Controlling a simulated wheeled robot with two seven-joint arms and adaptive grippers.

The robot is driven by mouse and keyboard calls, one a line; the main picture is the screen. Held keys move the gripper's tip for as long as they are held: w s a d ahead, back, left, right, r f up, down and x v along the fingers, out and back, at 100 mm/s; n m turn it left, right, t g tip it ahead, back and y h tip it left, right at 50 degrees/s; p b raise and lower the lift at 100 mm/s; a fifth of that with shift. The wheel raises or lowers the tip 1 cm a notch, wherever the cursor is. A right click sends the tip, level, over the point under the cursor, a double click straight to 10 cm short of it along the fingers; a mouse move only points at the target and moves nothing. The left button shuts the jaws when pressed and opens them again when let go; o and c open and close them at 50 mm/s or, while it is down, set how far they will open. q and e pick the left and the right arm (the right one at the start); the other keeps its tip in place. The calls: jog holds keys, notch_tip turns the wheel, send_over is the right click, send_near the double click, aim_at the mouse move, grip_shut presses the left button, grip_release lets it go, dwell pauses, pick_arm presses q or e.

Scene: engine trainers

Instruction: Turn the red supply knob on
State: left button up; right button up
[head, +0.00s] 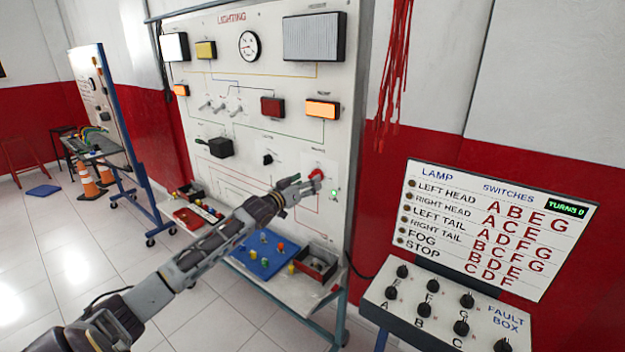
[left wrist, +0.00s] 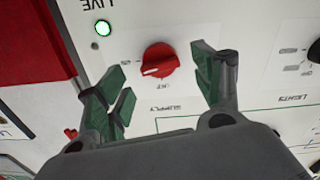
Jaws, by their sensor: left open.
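The red supply knob (head: 316,174) is on the lower right of the white lighting panel (head: 345,60). In the left wrist view the knob (left wrist: 160,60) lies between and beyond the two green-padded fingers, with a pale mark toward its left side. The SUPPLY label shows upside down below it. The small labels around it are hard to read. My left gripper (head: 296,186) is open, empty and close in front of the knob; it also shows in the left wrist view (left wrist: 165,85). I see no clear contact. A green LIVE light (left wrist: 103,27) beside the knob is lit.
A fault box (head: 440,312) with black knobs and a lamp chart (head: 490,225) stand at the right.

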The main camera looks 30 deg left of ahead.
pick_arm(q)
jog(key=shift+w+d, duration=0.15)
jog(key=shift+w, duration=1.7)
pick_arm(e)
jog(key=shift+a+r, duration=0.2)
jog(key=shift+a, duration=0.05)
pick_arm(q)
jog(key=c, duration=1)
jog(key=m+p, duration=0.1)
jog(key=m, duration=0.1)
jog(key=shift+m+p, duration=0.3)
jog(key=shift+p, duration=0.1)
jog(key=o, duration=0.9)
jog(key=shift+o, duration=0.5)
pick_arm(e)
jog(key=shift+s+a+r, duration=0.25)
jog(key=shift+a+r, duration=0.25)
jog(key=shift+r, duration=0.25)
